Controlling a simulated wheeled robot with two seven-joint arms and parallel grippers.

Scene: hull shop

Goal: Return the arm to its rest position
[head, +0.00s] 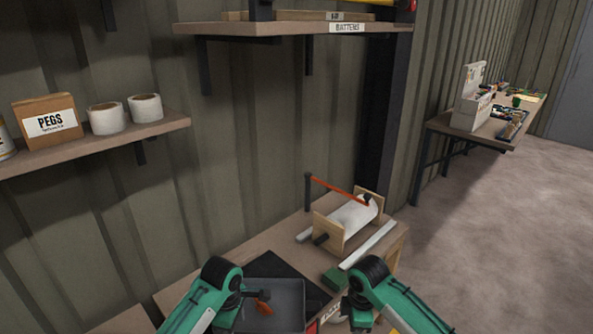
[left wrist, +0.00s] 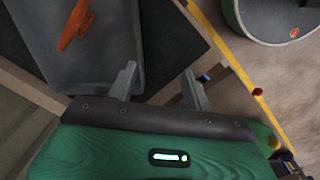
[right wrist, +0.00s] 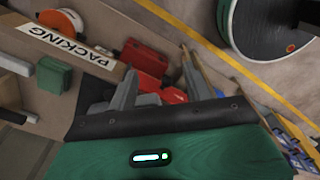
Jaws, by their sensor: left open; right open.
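My left gripper (left wrist: 160,88) is open in the left wrist view, with nothing between its fingers. It is beside a grey tray (left wrist: 105,75), which holds an orange tool (left wrist: 76,24). In the head view my left arm (head: 200,302) comes in at the bottom, next to the tray (head: 285,290). My right gripper (right wrist: 158,84) is open in the right wrist view, with red items showing behind and between its fingers. I cannot tell any contact. My right arm (head: 395,300) is at the bottom right of the head view; its fingers are hard to make out there.
The bench (head: 285,240) carries a white roll on a wooden stand (head: 350,222), a pale bar (head: 368,245) and a green block (head: 334,279). A PACKING label (right wrist: 66,47) shows in the right wrist view. Shelves with a PEGS box (head: 48,121) line the wall. Floor is open at right.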

